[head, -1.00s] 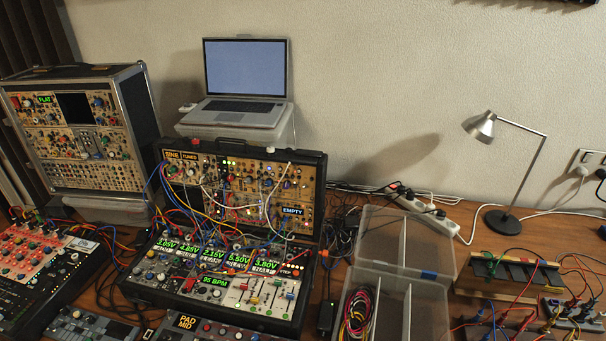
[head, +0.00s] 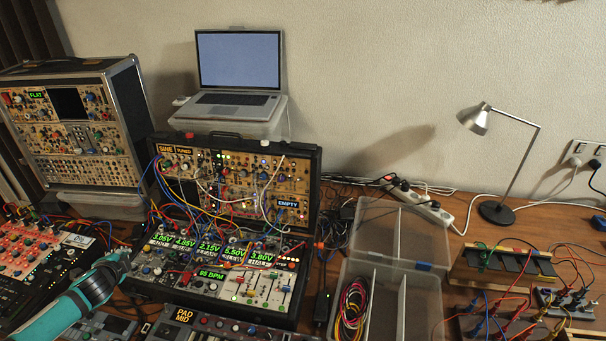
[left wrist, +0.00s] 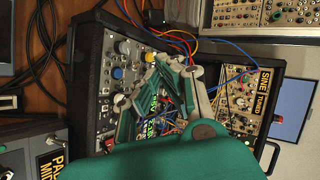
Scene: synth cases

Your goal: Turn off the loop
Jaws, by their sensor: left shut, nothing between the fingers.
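The synth case (head: 235,190) stands open mid-desk, its lid and base full of knobs and patch cables. A screen on its lid reads EMPTY (head: 288,204), others SINE and TUNED. The base shows a row of voltages and 95 BPM (head: 211,274). No control marked as a loop is readable. My left gripper (head: 122,258) is shut and empty beside the base's left edge. In the left wrist view my left gripper (left wrist: 168,68) hangs in front of the base panel and hides part of it; contact cannot be told. My right gripper is not in view.
A laptop (head: 238,75) stands behind the case, a taller rack (head: 70,120) at the left. A red-panelled unit (head: 30,250) and the PAD MID unit (head: 195,325) sit in front. A clear box (head: 405,265) with cables and a lamp (head: 497,212) are on the right.

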